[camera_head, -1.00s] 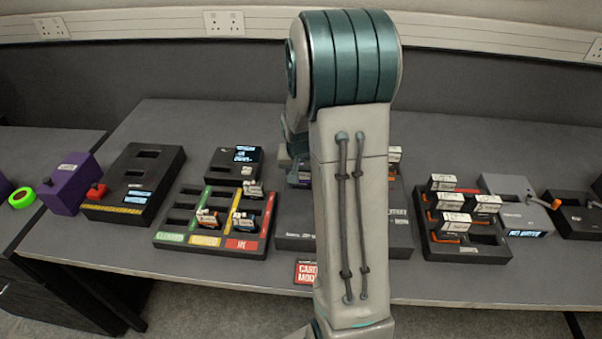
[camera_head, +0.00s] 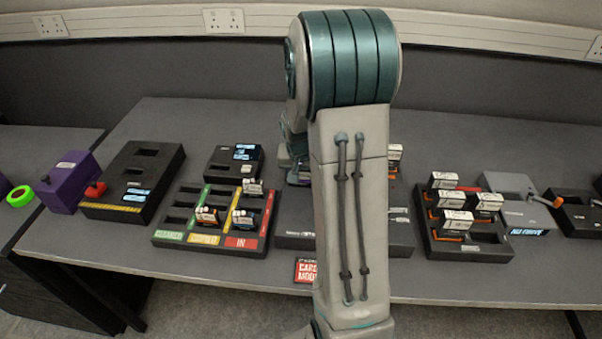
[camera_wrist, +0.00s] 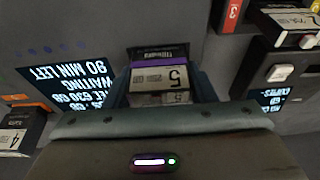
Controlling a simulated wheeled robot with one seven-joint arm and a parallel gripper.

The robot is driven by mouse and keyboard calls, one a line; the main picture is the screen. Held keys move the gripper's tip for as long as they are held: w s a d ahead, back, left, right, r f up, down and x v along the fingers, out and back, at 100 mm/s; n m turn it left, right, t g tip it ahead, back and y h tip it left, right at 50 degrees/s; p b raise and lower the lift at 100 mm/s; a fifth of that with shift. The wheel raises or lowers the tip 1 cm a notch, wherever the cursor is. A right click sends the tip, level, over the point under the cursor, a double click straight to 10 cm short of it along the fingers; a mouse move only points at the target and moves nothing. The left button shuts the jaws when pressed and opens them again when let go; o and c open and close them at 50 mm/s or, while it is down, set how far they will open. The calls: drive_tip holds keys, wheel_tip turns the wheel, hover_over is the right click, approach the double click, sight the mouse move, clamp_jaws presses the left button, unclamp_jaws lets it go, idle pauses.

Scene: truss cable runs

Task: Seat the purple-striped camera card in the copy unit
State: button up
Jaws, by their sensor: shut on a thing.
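The purple-striped camera card (camera_wrist: 158,63) shows between the jaws of my gripper (camera_wrist: 160,88) in the wrist view, with a white label marked 5. My gripper is shut on it. A dark unit with a lit screen (camera_wrist: 75,85) reading "waiting" and "90 min left" lies under and around the card; it appears to be the copy unit. In the head view my arm covers most of this unit (camera_head: 401,228) and hides the card. I cannot tell whether the card's lower end is inside a slot.
A sorting tray (camera_head: 170,238) with coloured lanes and several cards stands left of my arm, with a small screened unit (camera_head: 222,169) behind it. A card rack (camera_head: 470,250) stands to the right. A red-lettered card (camera_head: 306,270) lies at the front edge.

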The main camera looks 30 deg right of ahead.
drive_tip(key=o, duration=1.4)
drive_tip(key=shift+r, duration=0.15)
drive_tip(key=shift+r+p, duration=2.35)
drive_tip(key=shift+r, duration=1.3)
